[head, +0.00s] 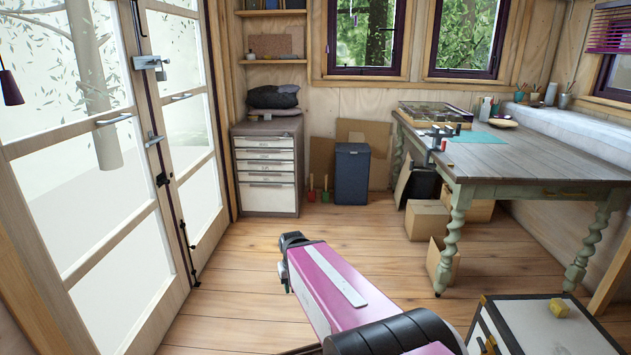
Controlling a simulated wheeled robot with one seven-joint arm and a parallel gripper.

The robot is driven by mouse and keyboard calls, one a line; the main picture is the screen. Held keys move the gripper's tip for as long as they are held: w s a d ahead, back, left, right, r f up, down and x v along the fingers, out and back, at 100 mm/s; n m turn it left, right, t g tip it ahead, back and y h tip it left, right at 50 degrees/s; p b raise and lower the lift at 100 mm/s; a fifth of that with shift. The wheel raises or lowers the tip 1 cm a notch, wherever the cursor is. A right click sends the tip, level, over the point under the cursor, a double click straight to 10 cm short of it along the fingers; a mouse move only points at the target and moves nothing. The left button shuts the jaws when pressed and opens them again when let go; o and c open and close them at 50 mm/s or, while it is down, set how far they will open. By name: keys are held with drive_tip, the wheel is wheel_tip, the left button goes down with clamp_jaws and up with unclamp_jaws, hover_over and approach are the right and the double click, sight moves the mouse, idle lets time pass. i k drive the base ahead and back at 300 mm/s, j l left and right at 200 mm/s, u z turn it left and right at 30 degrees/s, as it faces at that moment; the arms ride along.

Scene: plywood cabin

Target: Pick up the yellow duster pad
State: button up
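A small yellow block-like thing (559,307), which looks like the yellow duster pad, lies on top of the low white cabinet (525,318) at the lower right. My arm reaches forward from the bottom of the head view. The far end of my arm with my gripper (285,277) is over the floor, left of the cabinet and well apart from the pad. My gripper's fingers are mostly hidden behind the arm, so I cannot tell if they are open or shut.
A wooden table (520,160) with green turned legs stands at the right, with cardboard boxes (427,220) under it. A drawer unit (268,165) and a dark blue bin (352,173) stand at the back. Glass doors (110,170) line the left. The middle floor is clear.

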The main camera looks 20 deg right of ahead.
sight(557, 306)
drive_tip(key=i+z, duration=0.75)
drive_tip(key=z, duration=0.2)
drive_tip(key=i+j+z, duration=0.25)
drive_tip(key=z, duration=0.2)
drive_tip(key=i+z, duration=0.2)
drive_tip(key=z, duration=0.3)
drive_tip(key=i+j+z, duration=0.1)
drive_tip(key=z, duration=0.4)
drive_tip(key=i+j+z, duration=0.2)
drive_tip(key=z, duration=0.25)
drive_tip(key=i+j+z, duration=0.15)
drive_tip(key=z, duration=0.35)
drive_tip(key=i+j+z, duration=0.2)
drive_tip(key=z, duration=0.15)
drive_tip(key=i+j+z, duration=0.15)
drive_tip(key=j+z, duration=0.25)
